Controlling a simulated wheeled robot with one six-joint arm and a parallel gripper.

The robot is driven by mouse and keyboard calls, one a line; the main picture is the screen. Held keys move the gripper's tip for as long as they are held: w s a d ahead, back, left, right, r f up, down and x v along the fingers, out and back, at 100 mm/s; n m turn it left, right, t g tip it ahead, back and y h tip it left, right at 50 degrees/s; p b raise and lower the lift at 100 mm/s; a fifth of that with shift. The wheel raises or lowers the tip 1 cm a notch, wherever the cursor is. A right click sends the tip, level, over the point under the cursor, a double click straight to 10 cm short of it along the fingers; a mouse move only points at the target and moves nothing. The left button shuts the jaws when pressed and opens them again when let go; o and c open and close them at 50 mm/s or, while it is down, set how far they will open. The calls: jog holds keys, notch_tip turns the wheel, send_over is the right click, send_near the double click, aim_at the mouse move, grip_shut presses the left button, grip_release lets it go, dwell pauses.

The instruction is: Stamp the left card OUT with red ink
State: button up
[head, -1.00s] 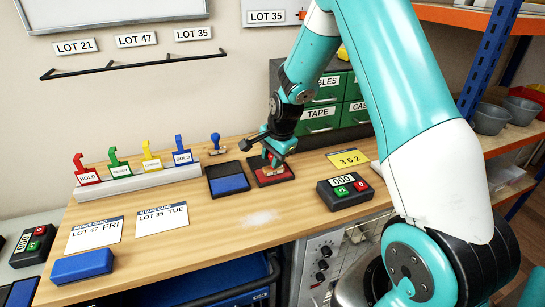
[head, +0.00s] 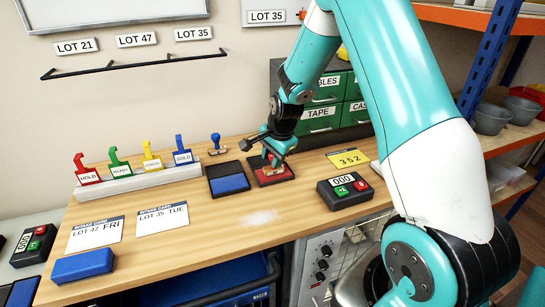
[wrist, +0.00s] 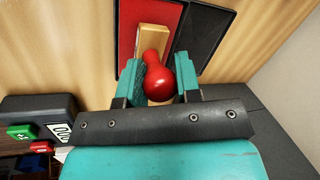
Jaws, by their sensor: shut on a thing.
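The left card (head: 95,234) reads LOT 47 FRI and lies flat at the left of the wooden bench, with no red mark visible. My gripper (head: 275,160) is over the red ink pad (head: 287,177). In the wrist view my gripper (wrist: 159,78) is shut on a stamp with a round red knob (wrist: 160,84) and a wooden block (wrist: 152,42). The block is over the red pad (wrist: 129,37), apparently resting on it; I cannot be sure of contact. My fingers hide most of the stamp in the head view.
The right card (head: 162,219) reads LOT 35 TUE. A blue ink pad (head: 230,184) lies left of the red one. A counter box (head: 345,191) is at right. The bench's middle front is clear.

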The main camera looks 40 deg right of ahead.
jog(key=shift+r+p, duration=2.7)
jog(key=shift+r, duration=0.75)
jog(key=shift+r, duration=0.1)
